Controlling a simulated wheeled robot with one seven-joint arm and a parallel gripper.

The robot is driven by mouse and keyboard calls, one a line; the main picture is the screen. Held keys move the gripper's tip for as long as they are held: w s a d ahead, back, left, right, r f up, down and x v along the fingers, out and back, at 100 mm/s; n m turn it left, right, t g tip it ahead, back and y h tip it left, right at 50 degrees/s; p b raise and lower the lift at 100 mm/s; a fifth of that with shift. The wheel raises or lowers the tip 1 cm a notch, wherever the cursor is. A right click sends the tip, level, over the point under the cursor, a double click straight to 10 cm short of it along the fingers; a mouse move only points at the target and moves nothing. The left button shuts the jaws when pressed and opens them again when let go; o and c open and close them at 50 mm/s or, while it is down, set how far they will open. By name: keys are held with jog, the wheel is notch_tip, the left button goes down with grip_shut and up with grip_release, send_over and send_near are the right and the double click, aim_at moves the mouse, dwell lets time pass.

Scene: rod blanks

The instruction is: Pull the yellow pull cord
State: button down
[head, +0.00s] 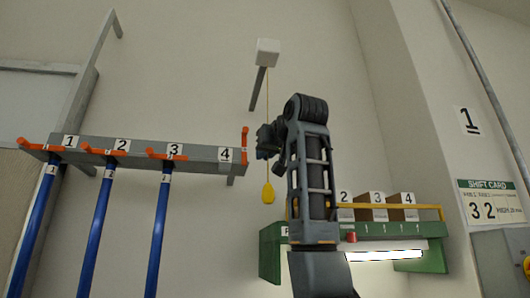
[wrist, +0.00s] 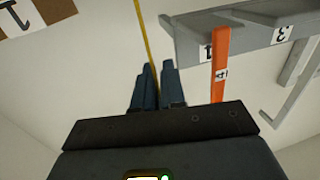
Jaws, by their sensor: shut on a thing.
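The yellow pull cord (head: 267,95) hangs from a white box (head: 268,47) high on the wall. It ends in a yellow oval pull (head: 268,193). My gripper (head: 263,142) is at the cord, above the oval pull and below the box. In the wrist view the cord (wrist: 144,30) runs down between the two fingers of my gripper (wrist: 157,72), which are shut on it. The oval pull is out of the wrist view.
A grey rack (head: 200,153) with orange hooks and blue rods is on the left; its number 4 end is close to my gripper. A green shelf (head: 270,255) with numbered boxes is at lower right. A grey bracket (head: 257,90) sits beside the cord.

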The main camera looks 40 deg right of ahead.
jog(key=shift+f, duration=0.4)
jog(key=c, duration=1.1)
grip_release()
jog(key=shift+r, duration=0.1)
jog(key=b+v, duration=0.3)
jog(key=v, duration=0.4)
jog(key=shift+s+a, duration=0.2)
jog(key=shift+s, duration=0.2)
